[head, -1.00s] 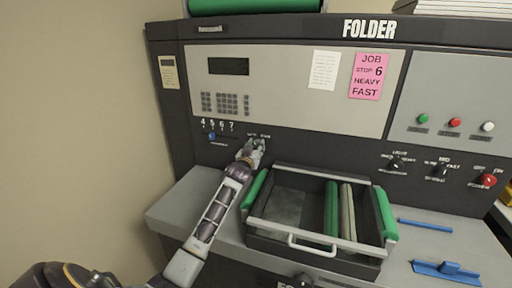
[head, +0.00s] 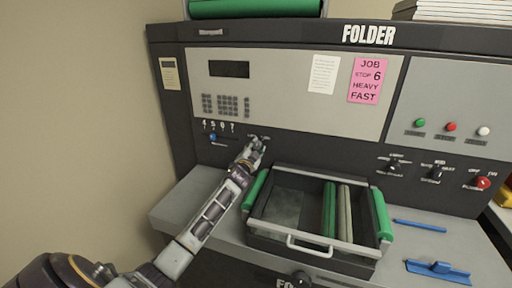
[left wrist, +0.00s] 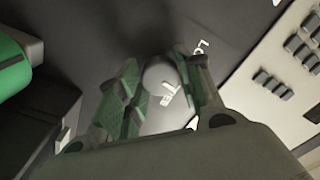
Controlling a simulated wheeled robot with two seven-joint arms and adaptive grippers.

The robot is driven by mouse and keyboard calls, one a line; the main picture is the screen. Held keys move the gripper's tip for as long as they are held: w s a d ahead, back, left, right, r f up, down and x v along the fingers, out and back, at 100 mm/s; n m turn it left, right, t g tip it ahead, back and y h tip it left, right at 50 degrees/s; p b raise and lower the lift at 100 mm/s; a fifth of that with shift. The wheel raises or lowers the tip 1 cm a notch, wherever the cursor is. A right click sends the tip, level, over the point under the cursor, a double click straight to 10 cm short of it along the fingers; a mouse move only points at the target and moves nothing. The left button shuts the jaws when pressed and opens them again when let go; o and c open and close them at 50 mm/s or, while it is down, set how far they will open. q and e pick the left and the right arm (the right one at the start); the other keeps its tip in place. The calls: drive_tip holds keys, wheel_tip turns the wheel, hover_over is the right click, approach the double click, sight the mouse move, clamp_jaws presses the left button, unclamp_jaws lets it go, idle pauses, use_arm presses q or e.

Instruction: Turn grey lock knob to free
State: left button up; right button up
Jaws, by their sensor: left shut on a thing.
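The grey lock knob (left wrist: 160,76) is a round knob on the dark front panel of the folder. In the left wrist view it sits between the two green-padded fingers of my left gripper (left wrist: 156,88). The fingers are closed on its sides. White lettering beside the knob is partly covered, with "LO" readable. In the head view my left gripper (head: 255,148) is at the panel below the keypad, and it hides the knob there. I cannot tell which way the knob points. My right gripper is not in view.
An open tray with green rollers (head: 257,190) stands close to the right of my left arm. More knobs (head: 392,168) and a red knob (head: 482,183) are at the right. Blue tools (head: 437,270) lie on the shelf.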

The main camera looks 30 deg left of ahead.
use_arm(q)
drive_tip(key=shift+m, duration=1)
drive_tip(key=shift+m+p, duration=0.35)
drive_tip(key=shift+m, duration=1.05)
drive_tip(key=shift+m+h+p, duration=0.3)
drive_tip(key=shift+m+p, duration=0.15)
drive_tip(key=shift+m, duration=0.75)
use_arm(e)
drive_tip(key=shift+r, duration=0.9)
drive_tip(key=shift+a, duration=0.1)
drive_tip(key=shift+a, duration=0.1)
use_arm(q)
drive_tip(key=o, duration=0.8)
drive_tip(key=shift+o, duration=1.2)
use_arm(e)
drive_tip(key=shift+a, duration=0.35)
